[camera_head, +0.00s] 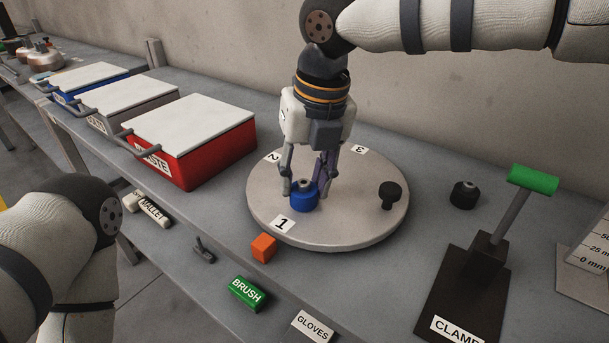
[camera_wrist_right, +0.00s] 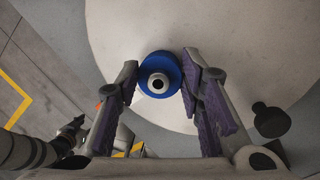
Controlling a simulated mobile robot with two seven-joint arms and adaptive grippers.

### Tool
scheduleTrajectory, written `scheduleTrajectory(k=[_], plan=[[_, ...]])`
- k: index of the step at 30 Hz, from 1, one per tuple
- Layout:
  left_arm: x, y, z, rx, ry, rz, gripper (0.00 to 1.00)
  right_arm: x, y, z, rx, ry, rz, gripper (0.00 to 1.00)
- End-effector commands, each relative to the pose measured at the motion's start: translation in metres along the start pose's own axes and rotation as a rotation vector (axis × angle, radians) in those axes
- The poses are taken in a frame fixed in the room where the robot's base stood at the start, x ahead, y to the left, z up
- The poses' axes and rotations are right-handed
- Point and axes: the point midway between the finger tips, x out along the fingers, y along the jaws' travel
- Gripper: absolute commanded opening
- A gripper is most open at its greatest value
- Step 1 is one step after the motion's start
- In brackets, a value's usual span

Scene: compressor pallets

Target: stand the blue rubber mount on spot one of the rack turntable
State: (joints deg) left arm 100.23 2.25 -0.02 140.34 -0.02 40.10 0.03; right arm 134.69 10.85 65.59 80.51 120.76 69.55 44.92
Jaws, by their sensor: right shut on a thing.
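The blue rubber mount (camera_head: 304,201), a short cylinder with a grey metal top, is upright over the rack turntable (camera_head: 345,226), just behind the label 1 (camera_head: 282,224). My right gripper (camera_head: 306,192) points down and is shut on the mount, a finger on each side. The wrist view shows the mount (camera_wrist_right: 160,65) from above with its dark centre hole. Whether its base touches the disc is hard to tell. My left arm shows at the left of the head view, its gripper out of frame. A dark, gripper-like shape (camera_wrist_right: 70,136) low in the wrist view may be my left gripper.
A black knobbed part (camera_head: 389,193) stands on the turntable's right side, and a black mount (camera_head: 463,194) on the bench beyond. An orange cube (camera_head: 263,248) is close to the front rim. A clamp (camera_head: 487,258) stands right, a red lidded box (camera_head: 214,153) left.

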Motion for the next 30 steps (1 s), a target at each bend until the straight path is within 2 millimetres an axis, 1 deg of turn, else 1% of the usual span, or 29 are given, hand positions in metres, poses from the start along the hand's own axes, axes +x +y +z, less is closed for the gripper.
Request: scheduleTrajectory(k=[6,7,8,9,17,19,20,23,27,30], plan=[[-0.002,0.0,-0.001,0.0,0.006,0.0,0.46,0.001,0.0,0.0,0.0,-0.002,-0.001,0.02],[-0.002,0.0,-0.001,0.0,0.005,0.0,0.46,0.001,0.0,0.0,0.0,-0.002,0.0,0.39],[-0.002,0.0,-0.001,0.0,0.005,0.0,0.46,0.001,0.0,0.0,0.0,-0.002,0.0,0.46],[-0.002,0.0,-0.001,0.0,0.005,0.0,0.46,0.001,0.0,0.0,0.0,-0.001,0.0,0.55],[-0.002,0.0,-0.001,0.0,0.004,0.0,0.46,0.001,0.0,0.0,0.0,-0.001,0.0,0.55],[0.0,0.0,0.0,0.0,-0.001,0.0,0.46,-0.001,0.0,0.0,0.0,-0.001,0.001,0.55],[-0.001,0.0,0.0,0.0,0.002,0.0,0.46,-0.006,0.001,0.001,0.0,-0.003,0.001,0.55],[-0.004,0.0,-0.002,0.0,0.012,0.0,0.46,-0.029,0.001,0.001,0.001,-0.009,0.001,0.55],[-0.009,0.0,-0.005,0.0,0.027,0.001,0.46,-0.07,0.001,0.001,0.0,-0.01,0.0,0.55],[-0.011,0.0,-0.007,0.0,0.033,0.002,0.46,-0.095,0.001,0.0,0.001,-0.008,0.0,0.55]])
